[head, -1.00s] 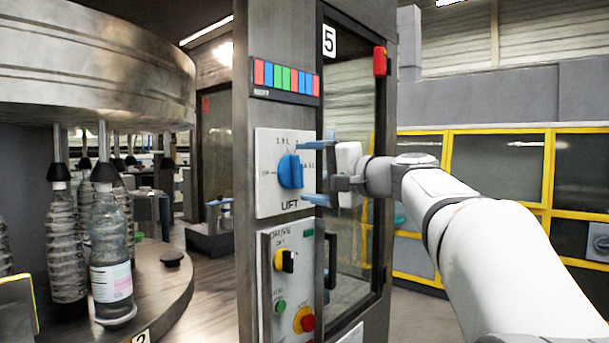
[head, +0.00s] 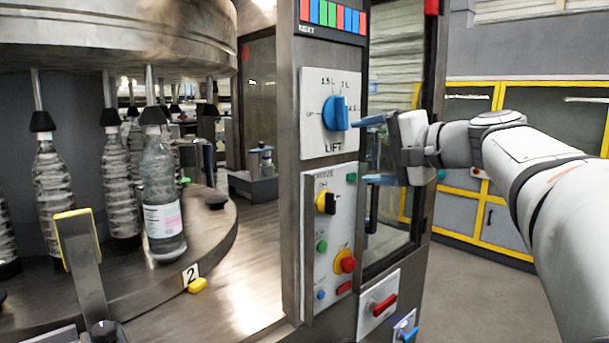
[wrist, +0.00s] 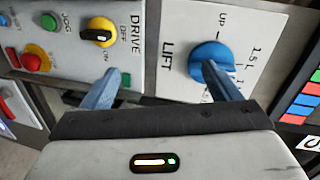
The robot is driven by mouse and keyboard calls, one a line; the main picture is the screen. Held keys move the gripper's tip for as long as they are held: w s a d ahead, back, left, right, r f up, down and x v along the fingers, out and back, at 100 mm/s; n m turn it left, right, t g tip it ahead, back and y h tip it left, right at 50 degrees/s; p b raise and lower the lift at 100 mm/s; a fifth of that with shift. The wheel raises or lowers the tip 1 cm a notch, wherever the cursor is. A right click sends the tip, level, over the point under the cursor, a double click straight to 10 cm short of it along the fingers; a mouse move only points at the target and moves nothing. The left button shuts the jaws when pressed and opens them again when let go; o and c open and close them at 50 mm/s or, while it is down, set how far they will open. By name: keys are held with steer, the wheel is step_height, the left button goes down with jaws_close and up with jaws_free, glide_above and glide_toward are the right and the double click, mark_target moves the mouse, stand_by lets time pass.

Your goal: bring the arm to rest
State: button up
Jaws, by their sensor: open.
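My gripper (head: 370,150) is open and empty, its two blue fingers pointing left in the head view. It is just right of the white LIFT panel, with the upper finger near the panel's right edge. The blue LIFT knob (head: 336,114) is left of the upper finger, and I see nothing between the fingers. In the wrist view, the open fingers (wrist: 160,82) point at the panels. The right finger overlaps the lower edge of the blue knob (wrist: 210,60) in that picture; I cannot tell contact. My white arm runs off to the lower right.
The DRIVE panel (head: 334,235) with its black-and-yellow switch (head: 326,203) and red button (head: 347,262) is below the LIFT panel. A glass door (head: 392,70) is behind my gripper. Bottles (head: 163,195) stand on the carousel at left. Open floor (head: 470,290) is at right.

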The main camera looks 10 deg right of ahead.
steer(key=s+a+f+n+g+h+p, duration=0.1)
steer(key=s+a+f+g+h, duration=0.2)
steer(key=f, duration=0.6)
steer(key=s+a+f+n+g+h, duration=0.15)
steer(key=s+f, duration=0.25)
steer(key=f, duration=0.5)
steer(key=s+d+f+n+g+h+p, duration=0.1)
steer(key=s+f+n+g+h, duration=0.4)
steer(key=s+f, duration=1)
step_height(320, 180, down, 2)
steer(key=shift+d+f+n+p, duration=0.1)
steer(key=shift+d+n+p, duration=0.2)
steer(key=shift+n, duration=0.35)
steer(key=shift+g, duration=0.25)
